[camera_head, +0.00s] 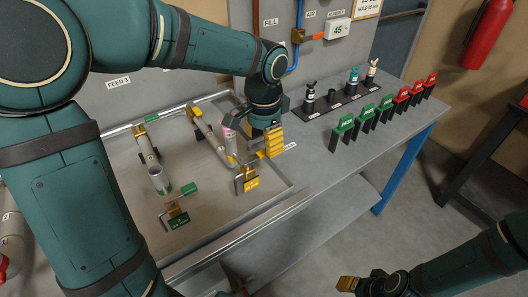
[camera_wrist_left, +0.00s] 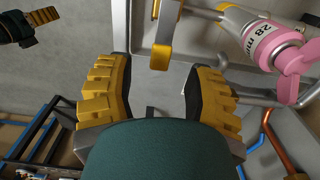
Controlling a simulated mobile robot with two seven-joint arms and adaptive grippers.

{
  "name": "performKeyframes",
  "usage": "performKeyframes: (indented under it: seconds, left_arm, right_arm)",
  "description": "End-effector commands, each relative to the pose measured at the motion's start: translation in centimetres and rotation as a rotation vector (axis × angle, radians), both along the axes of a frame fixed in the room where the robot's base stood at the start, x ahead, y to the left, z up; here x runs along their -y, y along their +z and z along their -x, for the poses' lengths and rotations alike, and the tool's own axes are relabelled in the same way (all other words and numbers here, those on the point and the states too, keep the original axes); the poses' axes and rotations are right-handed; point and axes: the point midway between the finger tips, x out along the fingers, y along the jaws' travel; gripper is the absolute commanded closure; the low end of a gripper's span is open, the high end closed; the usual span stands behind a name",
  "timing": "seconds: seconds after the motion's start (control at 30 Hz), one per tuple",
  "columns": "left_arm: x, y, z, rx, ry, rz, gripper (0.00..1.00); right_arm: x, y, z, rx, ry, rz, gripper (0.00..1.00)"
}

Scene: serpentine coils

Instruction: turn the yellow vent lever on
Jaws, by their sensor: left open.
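My left gripper (camera_head: 262,138) is low over the right part of the pipe panel on the table. In the left wrist view its yellow-padded fingers (camera_wrist_left: 155,95) are spread apart with nothing between them. A yellow piece on the pipework (camera_wrist_left: 162,42) shows just beyond the fingertips; I cannot tell if it is the vent lever or a clamp. In the head view the lever is hard to tell from the yellow fingers. A yellow-labelled stand (camera_head: 247,182) is in front of the gripper. My right gripper (camera_head: 350,284) is away from the table, at the bottom; its opening is unclear.
A green lever (camera_head: 188,188) is to the left. Green and red tags (camera_head: 385,108) and small bottles (camera_head: 352,80) stand at the right. The front right tabletop is clear.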

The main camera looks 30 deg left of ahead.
Motion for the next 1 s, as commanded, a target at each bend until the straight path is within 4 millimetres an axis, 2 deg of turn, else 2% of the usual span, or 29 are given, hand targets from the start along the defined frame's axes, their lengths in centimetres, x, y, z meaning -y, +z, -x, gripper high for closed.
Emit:
performKeyframes:
  seconds: [0.03, 0.2, 0.57, 0.6, 0.77, 1.0]
  left_arm:
    - [0.0, -0.9, 0.0, -0.002, 0.000, 0.000, 0.47]
    - [0.0, -2.5, 0.0, -0.001, 0.000, 0.000, 0.47]
    - [0.0, -3.0, 0.0, 0.000, 0.000, 0.000, 0.47]
    - [0.0, -3.0, 0.0, 0.000, 0.000, 0.000, 0.45]
    - [0.0, -3.0, 0.0, 0.001, 0.000, 0.001, 1.00]
    - [0.0, -3.0, 0.0, -0.001, 0.000, 0.001, 1.00]
  right_arm:
    - [0.0, -0.3, 0.1, -0.002, 0.002, 0.000, 0.53]
    - [0.0, -0.7, -0.1, 0.002, 0.000, 0.000, 0.53]
    - [0.0, -0.7, -0.1, 0.003, 0.000, 0.000, 0.53]
    - [0.0, -0.7, -0.1, 0.003, 0.000, 0.000, 0.53]
    - [0.0, -0.7, -0.1, 0.003, 0.000, 0.000, 0.53]
    - [0.0, -0.7, -0.1, 0.003, 0.000, 0.000, 0.53]
